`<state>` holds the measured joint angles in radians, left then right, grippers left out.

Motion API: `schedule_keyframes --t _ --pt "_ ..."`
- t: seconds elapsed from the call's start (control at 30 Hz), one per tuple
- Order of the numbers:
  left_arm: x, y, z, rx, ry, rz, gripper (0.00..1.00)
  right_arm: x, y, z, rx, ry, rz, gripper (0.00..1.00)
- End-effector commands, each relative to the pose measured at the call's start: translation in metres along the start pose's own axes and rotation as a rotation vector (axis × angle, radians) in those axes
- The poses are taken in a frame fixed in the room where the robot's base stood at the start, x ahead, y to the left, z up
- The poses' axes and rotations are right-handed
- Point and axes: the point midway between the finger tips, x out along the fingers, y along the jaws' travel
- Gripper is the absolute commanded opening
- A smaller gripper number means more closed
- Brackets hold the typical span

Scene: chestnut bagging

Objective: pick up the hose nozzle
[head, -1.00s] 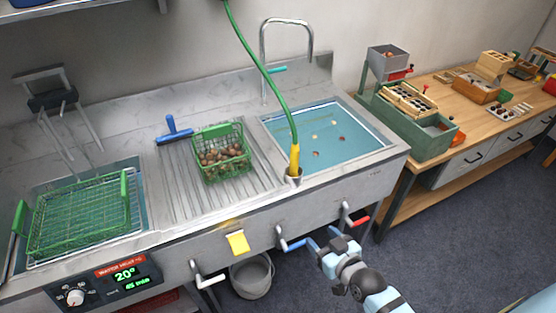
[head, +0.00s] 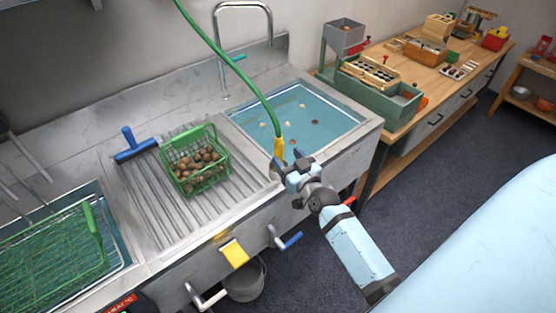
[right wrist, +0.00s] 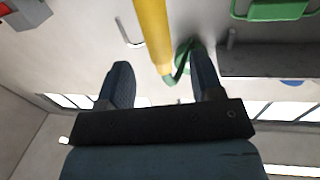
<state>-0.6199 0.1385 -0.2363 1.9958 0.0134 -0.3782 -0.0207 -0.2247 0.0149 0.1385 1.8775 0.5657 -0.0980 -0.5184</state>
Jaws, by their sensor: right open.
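The hose nozzle (head: 279,148) is yellow, on the end of a green hose (head: 245,82), and stands upright at the front rim of the water basin. My right gripper (head: 287,160) is beside it, open, with its fingertips close to the nozzle's lower part, which they partly hide. In the right wrist view the nozzle (right wrist: 152,35) shows between the two open fingers (right wrist: 162,70), in line with the gap. I cannot tell whether either finger touches it. My left gripper is not in view.
The basin (head: 335,122) holds water with several chestnuts. A green basket (head: 197,178) of chestnuts sits on the ridged drainboard, near a blue-handled squeegee (head: 135,145). A tap (head: 221,60) stands behind. Blue-handled (head: 288,241) and red-handled levers are at the sink front.

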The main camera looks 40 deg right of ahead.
Motion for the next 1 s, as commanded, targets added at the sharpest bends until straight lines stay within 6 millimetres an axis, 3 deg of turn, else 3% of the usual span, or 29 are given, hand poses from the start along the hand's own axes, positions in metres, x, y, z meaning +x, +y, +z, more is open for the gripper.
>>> schedule_keyframes --t 0.6,0.87,0.9,1.0 --pt "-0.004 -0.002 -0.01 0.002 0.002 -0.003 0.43 0.07 0.002 0.005 0.0 0.0 0.0 0.6" --pt "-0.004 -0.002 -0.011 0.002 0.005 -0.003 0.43 0.073 0.002 0.006 0.0 -0.001 0.0 0.6" --pt "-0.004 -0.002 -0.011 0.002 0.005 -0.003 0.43 0.073 0.002 0.006 0.0 -0.001 0.0 0.58" --pt "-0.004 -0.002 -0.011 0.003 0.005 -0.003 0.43 0.073 0.002 0.006 0.0 -0.001 0.0 0.35"
